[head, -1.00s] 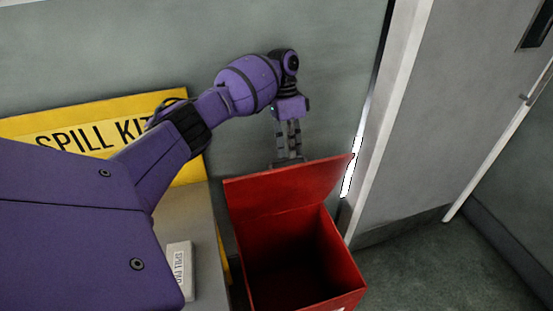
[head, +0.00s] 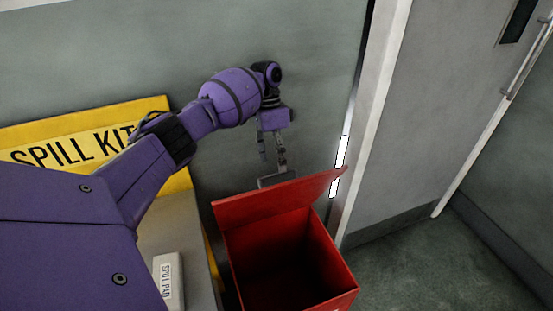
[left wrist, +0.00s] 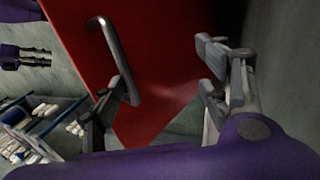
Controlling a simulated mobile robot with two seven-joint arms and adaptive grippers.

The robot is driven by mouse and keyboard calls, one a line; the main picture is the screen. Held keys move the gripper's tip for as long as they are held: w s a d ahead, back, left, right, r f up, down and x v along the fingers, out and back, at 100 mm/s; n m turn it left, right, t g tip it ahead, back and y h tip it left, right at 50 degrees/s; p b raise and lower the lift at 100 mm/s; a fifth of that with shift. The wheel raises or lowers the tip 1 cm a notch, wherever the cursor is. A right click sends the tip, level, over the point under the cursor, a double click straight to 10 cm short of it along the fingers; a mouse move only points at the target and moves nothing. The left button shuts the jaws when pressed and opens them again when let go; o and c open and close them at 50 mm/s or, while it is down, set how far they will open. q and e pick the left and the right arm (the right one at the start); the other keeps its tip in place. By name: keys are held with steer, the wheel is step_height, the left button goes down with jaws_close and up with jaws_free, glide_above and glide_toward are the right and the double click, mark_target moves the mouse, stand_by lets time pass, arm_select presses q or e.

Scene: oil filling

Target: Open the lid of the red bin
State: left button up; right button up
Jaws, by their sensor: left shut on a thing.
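The red bin (head: 338,258) stands at the lower middle of the head view, its dark inside showing from above. Its red lid (head: 285,200) is raised and tilted back at the rear edge. My left gripper (head: 272,178) is behind the lid, at the grey lid handle (head: 277,181). It is shut on the handle, with its fingers standing some way apart. In the left wrist view the handle (left wrist: 117,62) runs along one finger, and the lid (left wrist: 165,60) fills the middle. My right gripper (left wrist: 36,57) seems to show small at the left edge there; its jaws are unclear.
A yellow spill kit sign (head: 70,150) and a grey box top (head: 185,235) with a white spill pad pack (head: 169,282) are left of the bin. A wall is behind; a door (head: 440,110) is at right. A shelf with several items (left wrist: 40,130) shows in the wrist view.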

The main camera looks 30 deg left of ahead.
arm_select(q)
steer(key=shift+s+a+f, duration=0.1)
steer(key=shift+a+f, duration=0.15)
steer(key=shift+f, duration=0.1)
steer(key=shift+c, duration=0.6)
steer(key=shift+r, duration=0.3)
steer(key=shift+c, duration=0.5)
steer(key=r, duration=1)
steer(key=shift+d+r, duration=0.15)
steer(key=shift+d, duration=0.05)
steer(key=shift+c, duration=1.4)
